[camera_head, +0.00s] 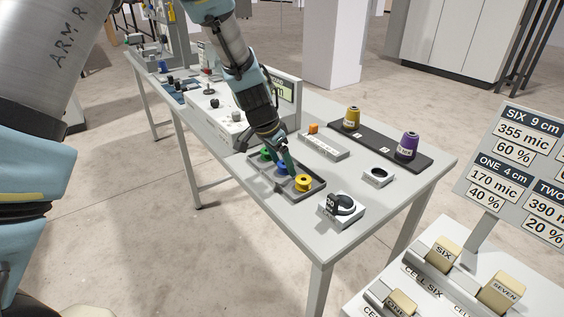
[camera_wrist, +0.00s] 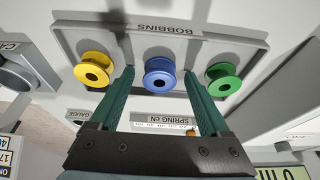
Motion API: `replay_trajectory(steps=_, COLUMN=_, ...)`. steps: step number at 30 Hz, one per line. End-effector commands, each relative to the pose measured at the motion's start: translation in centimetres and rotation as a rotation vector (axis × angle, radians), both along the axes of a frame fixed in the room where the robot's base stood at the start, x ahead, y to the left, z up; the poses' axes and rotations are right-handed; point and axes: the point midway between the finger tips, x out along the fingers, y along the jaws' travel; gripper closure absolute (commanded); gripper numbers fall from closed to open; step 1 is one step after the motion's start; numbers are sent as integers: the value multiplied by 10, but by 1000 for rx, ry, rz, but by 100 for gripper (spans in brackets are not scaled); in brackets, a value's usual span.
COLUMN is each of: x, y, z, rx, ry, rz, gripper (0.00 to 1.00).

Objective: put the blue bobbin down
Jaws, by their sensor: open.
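The blue bobbin (camera_wrist: 160,76) stands in the grey bobbin tray (camera_wrist: 262,45), between the yellow bobbin (camera_wrist: 95,69) and the green bobbin (camera_wrist: 222,78). My gripper (camera_wrist: 158,72) is open, with one green finger on each side of the blue bobbin. A gap shows between the bobbin and each finger. In the head view the blue bobbin (camera_head: 281,168) is partly hidden by my gripper (camera_head: 287,163). The yellow bobbin (camera_head: 303,183) and the green bobbin (camera_head: 265,154) show beside it in the same tray (camera_head: 320,188).
A white block with a black ring (camera_head: 342,208) stands right of the tray. A small white holder (camera_head: 378,176) is farther right. The tabletop's front right corner is clear.

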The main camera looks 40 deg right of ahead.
Motion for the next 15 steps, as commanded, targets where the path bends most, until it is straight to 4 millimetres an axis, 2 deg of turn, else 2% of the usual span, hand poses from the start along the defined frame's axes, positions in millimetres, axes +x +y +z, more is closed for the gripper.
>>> replay_trajectory(steps=5, x=1, y=8, z=24, rx=-5, ry=-4, rz=0, gripper=20)
replay_trajectory(steps=15, x=3, y=32, z=87, rx=-4, ry=-2, rz=2, gripper=20)
